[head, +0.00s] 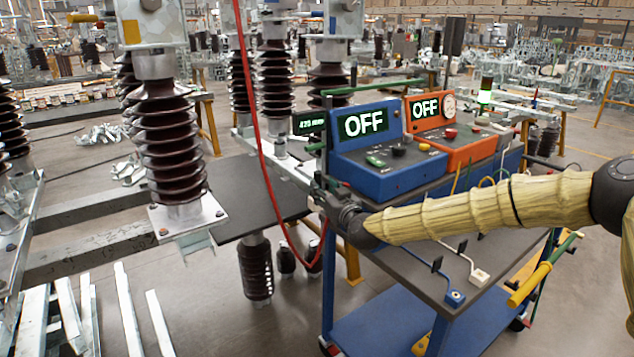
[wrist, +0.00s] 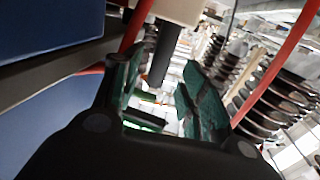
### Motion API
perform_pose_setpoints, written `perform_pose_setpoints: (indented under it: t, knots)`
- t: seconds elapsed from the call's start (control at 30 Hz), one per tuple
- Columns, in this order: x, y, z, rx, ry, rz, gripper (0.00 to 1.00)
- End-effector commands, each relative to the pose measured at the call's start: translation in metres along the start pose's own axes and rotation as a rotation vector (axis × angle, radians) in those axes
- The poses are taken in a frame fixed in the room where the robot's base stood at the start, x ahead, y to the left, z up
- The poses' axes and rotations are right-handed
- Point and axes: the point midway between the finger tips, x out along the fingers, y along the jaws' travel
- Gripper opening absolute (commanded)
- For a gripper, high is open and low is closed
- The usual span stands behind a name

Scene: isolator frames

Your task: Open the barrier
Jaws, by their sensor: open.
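A red cord (head: 259,140) hangs from the top of the head view, loops low left of the cart and rises to the area by my gripper (head: 323,190). It may be the barrier; I cannot tell. Red strips also show in the wrist view, one on the right (wrist: 276,70). My gripper reaches in from the right at the cart's left edge, small and partly merged with the parts there. In the wrist view its green fingers (wrist: 165,95) are apart. A dark round post (wrist: 161,62) under a beige block shows beyond the gap; contact is unclear.
The blue cart (head: 400,318) carries a blue box (head: 385,165) and an orange box (head: 462,145), both with displays reading OFF. Brown ribbed insulators (head: 168,140) stand at left. Pale metal bars (head: 128,305) lie at lower left. Some floor is open between them and the cart.

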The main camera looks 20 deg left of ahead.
Motion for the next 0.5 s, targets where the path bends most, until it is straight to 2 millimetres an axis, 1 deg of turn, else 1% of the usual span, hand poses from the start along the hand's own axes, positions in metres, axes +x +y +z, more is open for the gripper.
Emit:
perform_pose_setpoints:
  t: [0.03, 0.2, 0.33, 0.5]
  knots:
    - [0.009, 0.0, 0.0, 0.001, 0.0, 0.001, 0.42]
    - [0.033, 0.0, 0.0, 0.001, 0.001, 0.001, 0.42]
    - [0.046, -0.001, 0.001, 0.0, -0.001, -0.001, 0.42]
    - [0.054, 0.0, 0.0, 0.0, 0.0, 0.0, 0.42]
